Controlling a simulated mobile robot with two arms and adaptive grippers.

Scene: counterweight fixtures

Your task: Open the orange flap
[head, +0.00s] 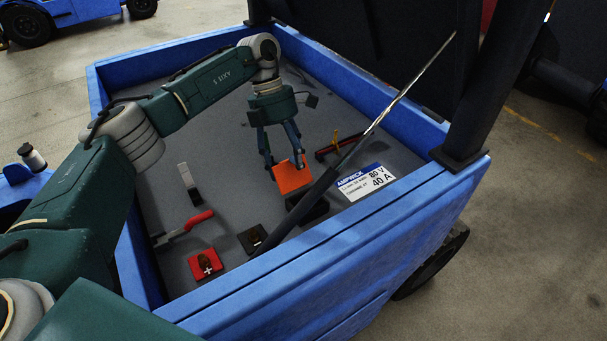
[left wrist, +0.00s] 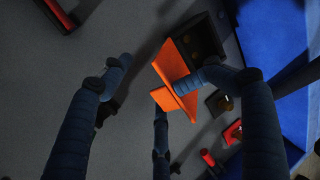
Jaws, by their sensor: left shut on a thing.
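The orange flap (head: 291,179) stands tilted up in the blue-walled bin, at the black block (head: 309,209) partly hidden behind the strut. My left gripper (head: 285,164) reaches down from above, with its fingers at the flap's upper edge, shut on it. In the left wrist view the flap (left wrist: 172,72) shows bent plates beside the dark open socket (left wrist: 203,38). One finger (left wrist: 213,80) touches the flap there; the left finger looks apart from it. My right gripper is not in view.
A gas strut (head: 370,130) crosses diagonally close to the flap. A red switch (head: 205,264), a red-handled lever (head: 187,228), a dark square block (head: 252,238) and a white label (head: 366,182) lie around. The blue rim (head: 330,241) borders the bin.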

